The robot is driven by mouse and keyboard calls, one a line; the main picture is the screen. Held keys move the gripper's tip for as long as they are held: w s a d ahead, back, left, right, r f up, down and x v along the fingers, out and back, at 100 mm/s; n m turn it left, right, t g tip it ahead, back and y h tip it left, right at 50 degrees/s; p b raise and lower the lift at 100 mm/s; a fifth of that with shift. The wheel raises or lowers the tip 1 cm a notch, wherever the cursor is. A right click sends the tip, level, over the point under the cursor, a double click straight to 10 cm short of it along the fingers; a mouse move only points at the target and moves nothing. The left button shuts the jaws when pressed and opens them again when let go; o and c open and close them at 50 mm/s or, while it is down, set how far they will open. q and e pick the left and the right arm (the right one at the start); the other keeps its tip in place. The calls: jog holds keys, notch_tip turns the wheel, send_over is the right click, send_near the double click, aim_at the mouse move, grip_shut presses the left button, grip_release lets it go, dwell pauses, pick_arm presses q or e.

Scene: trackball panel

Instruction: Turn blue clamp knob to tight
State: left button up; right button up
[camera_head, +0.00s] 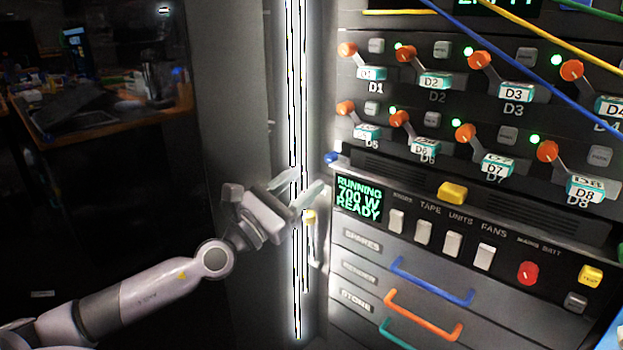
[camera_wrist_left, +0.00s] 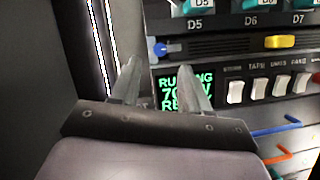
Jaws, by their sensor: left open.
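The blue clamp knob (camera_head: 331,157) is small and sits at the left edge of the rack, just above the green display. It also shows in the left wrist view (camera_wrist_left: 161,49), with a short pale pointer or mark beside it. My left gripper (camera_head: 305,182) is open and empty, in front of the bright light strip, a little left of and below the knob in the head view. In the left wrist view the knob appears just beyond and between the two fingertips (camera_wrist_left: 158,64). The fingers look apart from the knob. My right gripper is not in view.
The display (camera_head: 359,198) reads running, 700 W, ready. A yellow handle (camera_head: 453,193), white switches (camera_head: 423,231) and a red knob (camera_head: 528,272) lie to the right. Orange-knobbed levers (camera_head: 400,118) fill the rows above. Drawer handles (camera_head: 432,281) stick out below.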

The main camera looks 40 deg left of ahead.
pick_arm(q)
jog(key=shift+v, duration=1.1)
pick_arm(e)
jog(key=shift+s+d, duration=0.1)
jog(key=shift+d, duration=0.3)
